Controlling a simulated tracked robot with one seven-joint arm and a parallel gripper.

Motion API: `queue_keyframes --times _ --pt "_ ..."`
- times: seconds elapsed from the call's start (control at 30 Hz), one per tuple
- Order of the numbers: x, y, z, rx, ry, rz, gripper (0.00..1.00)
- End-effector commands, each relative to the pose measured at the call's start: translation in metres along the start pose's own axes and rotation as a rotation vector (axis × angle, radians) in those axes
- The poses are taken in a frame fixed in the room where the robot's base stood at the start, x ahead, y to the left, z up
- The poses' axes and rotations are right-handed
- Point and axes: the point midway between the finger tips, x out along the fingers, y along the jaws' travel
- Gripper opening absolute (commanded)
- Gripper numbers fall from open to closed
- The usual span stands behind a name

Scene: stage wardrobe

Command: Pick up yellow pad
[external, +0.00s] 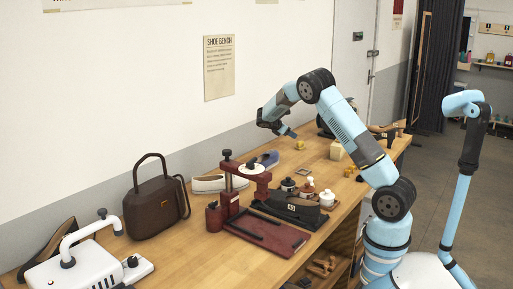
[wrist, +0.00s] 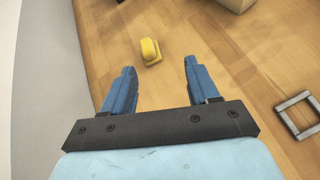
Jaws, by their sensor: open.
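The yellow pad (wrist: 150,49) is a small yellow block with a flat base. In the wrist view it lies on the wooden bench top, ahead of my gripper (wrist: 160,85) and roughly between the lines of its two blue fingers. The fingers are apart with nothing between them. In the external view my gripper (external: 289,132) is above the bench near the wall, and a small yellow thing (external: 300,145), likely the pad, shows just beyond and below the fingertips. The pad and the fingers do not appear to touch.
A small square frame (wrist: 299,115) lies to the right in the wrist view. A pale yellow block (external: 337,151) stands right of the pad. Shoes (external: 218,184), a red press (external: 232,190), several small jars and a brown handbag (external: 154,208) stand nearer along the bench.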

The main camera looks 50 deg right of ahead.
Motion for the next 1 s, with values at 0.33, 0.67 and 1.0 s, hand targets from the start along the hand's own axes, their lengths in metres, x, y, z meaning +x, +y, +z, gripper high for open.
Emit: queue_keyframes --times 0.33,0.67,1.0 --pt "0.052 0.035 -0.042 -0.212 -0.167 0.024 0.60" --pt "0.084 0.038 -0.041 -0.239 -0.188 0.024 0.60" --pt "0.135 0.041 -0.032 -0.237 -0.186 0.026 0.60"
